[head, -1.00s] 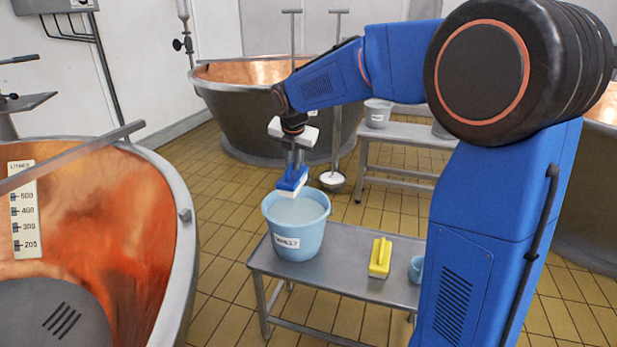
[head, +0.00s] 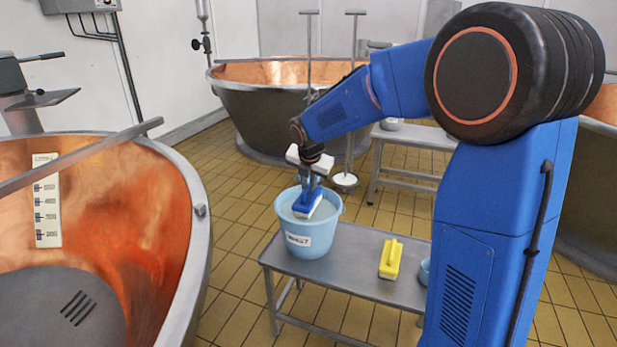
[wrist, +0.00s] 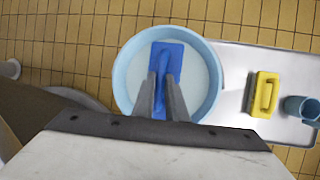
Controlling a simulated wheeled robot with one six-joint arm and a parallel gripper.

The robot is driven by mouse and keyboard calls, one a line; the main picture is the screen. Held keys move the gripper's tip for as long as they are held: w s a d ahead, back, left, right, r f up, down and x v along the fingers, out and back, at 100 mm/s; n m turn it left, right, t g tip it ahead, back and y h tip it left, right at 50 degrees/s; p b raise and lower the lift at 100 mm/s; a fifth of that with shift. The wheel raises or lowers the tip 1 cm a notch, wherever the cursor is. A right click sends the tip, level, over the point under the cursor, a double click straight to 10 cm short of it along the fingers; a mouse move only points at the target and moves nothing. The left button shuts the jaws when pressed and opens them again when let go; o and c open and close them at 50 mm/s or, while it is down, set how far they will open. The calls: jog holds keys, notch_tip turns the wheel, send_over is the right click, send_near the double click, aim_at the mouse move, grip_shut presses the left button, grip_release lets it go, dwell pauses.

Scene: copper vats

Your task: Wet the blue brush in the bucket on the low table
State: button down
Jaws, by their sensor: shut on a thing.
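The blue brush (head: 309,203) has a blue back and handle with pale bristles below. My gripper (head: 312,182) is shut on its handle and holds it at the mouth of the light blue bucket (head: 309,240). In the wrist view the brush (wrist: 167,60) lies within the bucket's rim (wrist: 119,75), over cloudy pale liquid (wrist: 198,75). I cannot tell whether the bristles touch the liquid. The bucket stands upright at the left end of the low grey table (head: 345,265), with a white label on its front. My gripper (wrist: 167,92) also shows in the wrist view.
A yellow brush (head: 389,262) and a small blue cup (head: 425,271) stand to the right on the same table. A large copper vat (head: 180,250) is close on the left, another vat (head: 265,115) behind. A second bench (head: 415,136) stands behind my arm.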

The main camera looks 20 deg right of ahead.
aim_at(308, 197)
jog(key=shift+f, duration=2.6)
notch_tip(308, 197, up, 11)
jog(key=shift+f, duration=0.1)
jog(key=shift+r, duration=0.7)
